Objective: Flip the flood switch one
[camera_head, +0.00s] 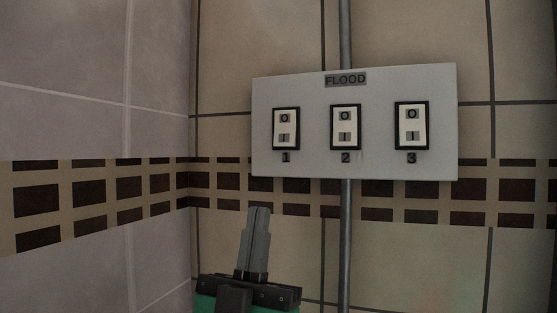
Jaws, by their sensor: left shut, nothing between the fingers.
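A pale panel (310,167) labelled FLOOD hangs on the tiled wall. It carries three rocker switches in black frames, each marked O above and I below. Switch one (285,128) is on the left, above the number 1. Switch two (345,127) is in the middle and switch three (411,126) is on the right. My left gripper (259,212) is below the panel and a little left of switch one. Its fingers are together, pointing up, with nothing between them. I cannot tell its distance from the wall. My right gripper is not in view.
A vertical grey pipe (346,240) runs down the wall above and below the panel. A side wall (70,120) meets the panel's wall at a corner on the left. The space in front of the panel looks clear.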

